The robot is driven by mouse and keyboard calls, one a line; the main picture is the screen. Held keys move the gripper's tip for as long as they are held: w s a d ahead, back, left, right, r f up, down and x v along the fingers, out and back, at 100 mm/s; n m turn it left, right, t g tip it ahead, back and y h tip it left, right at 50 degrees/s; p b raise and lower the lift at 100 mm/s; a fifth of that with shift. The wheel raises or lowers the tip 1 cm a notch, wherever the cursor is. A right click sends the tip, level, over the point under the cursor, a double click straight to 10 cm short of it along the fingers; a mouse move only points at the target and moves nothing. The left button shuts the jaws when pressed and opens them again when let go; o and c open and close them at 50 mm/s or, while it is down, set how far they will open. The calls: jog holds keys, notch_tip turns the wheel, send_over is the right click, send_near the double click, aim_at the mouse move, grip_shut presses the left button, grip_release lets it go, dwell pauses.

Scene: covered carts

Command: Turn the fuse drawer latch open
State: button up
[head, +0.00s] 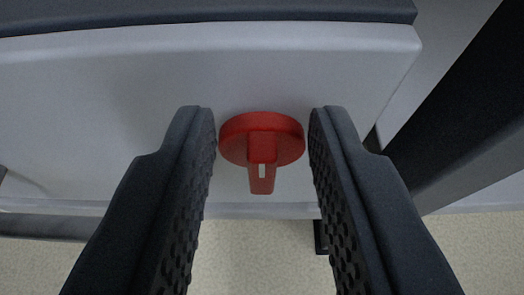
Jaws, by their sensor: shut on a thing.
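The latch (262,145) is a red round knob with a raised bar across it. The bar points toward the bottom of the picture and has a small white mark on it. The latch sits on a pale grey drawer front (110,110). My gripper (262,118) has one dark, studded finger on each side of the knob and is shut on it. The fingertips sit at the left and right edges of the red disc. The bar between the fingers is in plain sight.
A dark edge (200,16) runs along the top of the drawer front. A dark post (465,120) stands close on the right. Below the drawer front is a grey rail (60,222) and a beige speckled floor (255,260).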

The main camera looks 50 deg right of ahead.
aim_at(300, 149)
jog(key=shift+s+p, duration=0.1)
jog(key=shift+p, duration=0.25)
jog(key=shift+s+d+m+t+y+p, duration=0.1)
jog(key=shift+s+m+t+y+p, duration=0.2)
jog(key=shift+m+p, duration=0.35)
jog(key=shift+s+d+m+t+y+p, duration=0.1)
jog(key=shift+m+t+y+p, duration=0.1)
jog(key=shift+m+t+p, duration=0.3)
jog(key=m, duration=0.1)
jog(key=p, duration=0.1)
jog(key=m+t, duration=0.1)
jog(key=shift+s+d+f+m+y, duration=0.2)
jog(key=shift+d+f+m+y, duration=0.1)
jog(key=shift+m+y, duration=0.1)
jog(key=shift+s+d+f+m+t+b, duration=0.1)
jog(key=shift+f+m+t+b, duration=0.2)
jog(key=shift+m+t, duration=0.25)
jog(key=shift+s+f+m+t+b, duration=0.15)
jog(key=shift+m+t+b, duration=0.2)
jog(key=shift+m, duration=0.35)
jog(key=shift+f+m+t+y+b, duration=0.15)
jog(key=shift+m+t+b, duration=0.2)
jog(key=shift+m+b, duration=0.35)
jog(key=shift+f+m+t+y+b, duration=0.15)
jog(key=shift+m+t+b, duration=0.2)
jog(key=shift+m+b, duration=0.35)
jog(key=shift+d, duration=0.1)
jog(key=o, duration=0.7)
jog(key=shift+c, duration=0.2)
jog(key=shift+r, duration=0.1)
